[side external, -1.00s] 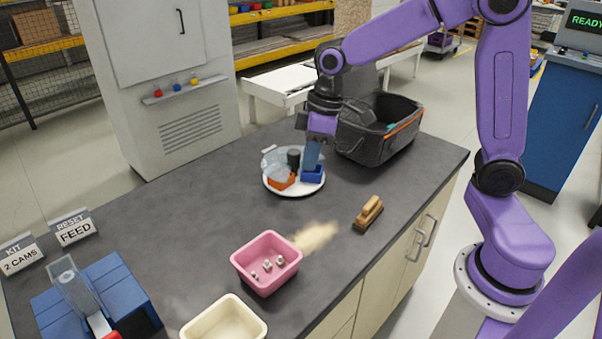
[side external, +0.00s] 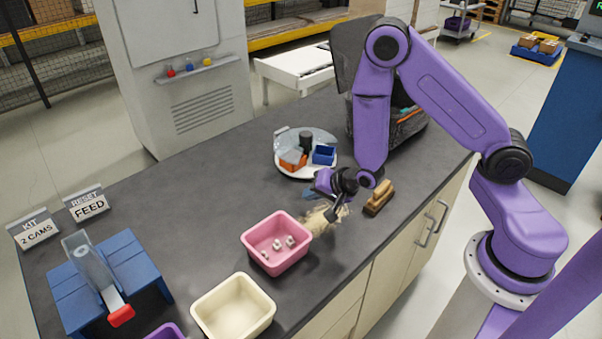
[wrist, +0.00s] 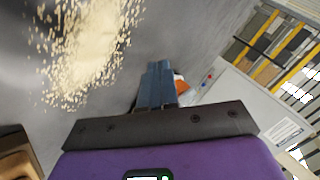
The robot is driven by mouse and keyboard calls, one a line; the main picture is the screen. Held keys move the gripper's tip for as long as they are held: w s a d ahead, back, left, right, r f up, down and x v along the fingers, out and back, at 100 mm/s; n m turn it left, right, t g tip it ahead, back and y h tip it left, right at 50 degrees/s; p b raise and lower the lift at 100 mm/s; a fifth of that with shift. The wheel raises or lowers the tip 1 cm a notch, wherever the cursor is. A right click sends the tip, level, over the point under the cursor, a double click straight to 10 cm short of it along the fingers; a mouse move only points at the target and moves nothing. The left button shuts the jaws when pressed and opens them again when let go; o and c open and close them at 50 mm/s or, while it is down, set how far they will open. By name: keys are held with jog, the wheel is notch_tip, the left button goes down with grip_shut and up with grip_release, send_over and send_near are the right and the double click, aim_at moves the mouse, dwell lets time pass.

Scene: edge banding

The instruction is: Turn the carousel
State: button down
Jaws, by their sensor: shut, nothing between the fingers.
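The carousel is a round white tray (side external: 287,172) with a clear cover over part of it. It carries an orange bin (side external: 292,160) at front left, a blue bin (side external: 323,155) at right and a dark upright knob (side external: 305,140). My gripper (side external: 309,194) is low over the bench, in front of the carousel and apart from it. Its blue-grey fingers are together and empty, as the wrist view (wrist: 157,78) also shows. Just beyond the fingertips there, a small orange and white part of the carousel (wrist: 181,85) shows; the fingers hide the rest.
Sawdust (side external: 322,218) lies beneath my wrist, with a wooden brush (side external: 379,198) to its right. A pink bin (side external: 276,243) with small metal parts and a cream bin (side external: 233,306) stand in front. A black tool bag (side external: 405,125) stands behind my arm. The bench left of the carousel is clear.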

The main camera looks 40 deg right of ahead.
jog(key=shift+s+d+f+m+t, duration=0.25)
jog(key=shift+s+d+m+t, duration=0.35)
jog(key=shift+m, duration=0.5)
jog(key=m, duration=0.1)
jog(key=s+d+m+t, duration=0.1)
jog(key=shift+s+d+r+m+t, duration=0.15)
jog(key=shift+s+r+m+t, duration=0.05)
jog(key=shift+s+m+t, duration=0.1)
jog(key=d+m, duration=0.1)
jog(key=d+m+t, duration=0.2)
jog(key=shift+s+d+r+h, duration=0.25)
jog(key=shift+s+d+h, duration=0.05)
jog(key=shift+s+h, duration=0.1)
send_near(296, 182)
jog(key=w, duration=0.7)
jog(key=shift+d+r, duration=0.2)
jog(key=shift+r, duration=0.15)
jog(key=shift+w, duration=0.65)
jog(key=shift+w+a, duration=0.45)
jog(key=shift+w, duration=0.15)
jog(key=shift+s, duration=0.1)
